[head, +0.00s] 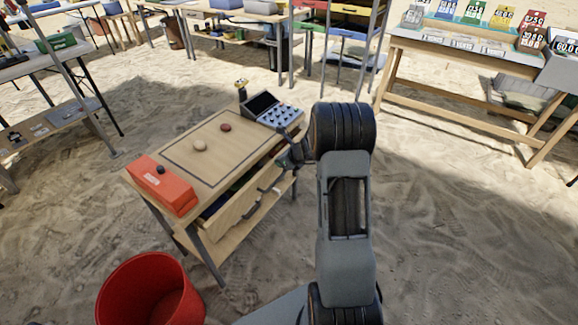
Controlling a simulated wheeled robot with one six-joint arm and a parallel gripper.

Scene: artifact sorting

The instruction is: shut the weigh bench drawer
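The weigh bench (188,132) is a small wooden table in the middle of the head view. Its drawer (238,213) sticks out from the front side under the top, with dark contents showing in the gap. My gripper (285,160) is at the right end of the bench's front edge, close to the drawer's right end. My arm hides part of that area. I cannot tell whether the gripper touches the drawer, or whether its fingers are open.
On the bench top are a red box (162,186), a keypad device (270,108) and two small round pieces, one pale (200,146) and one dark red (225,127). A red bucket (150,290) stands on the sand at the front left. Sand right of my arm is clear.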

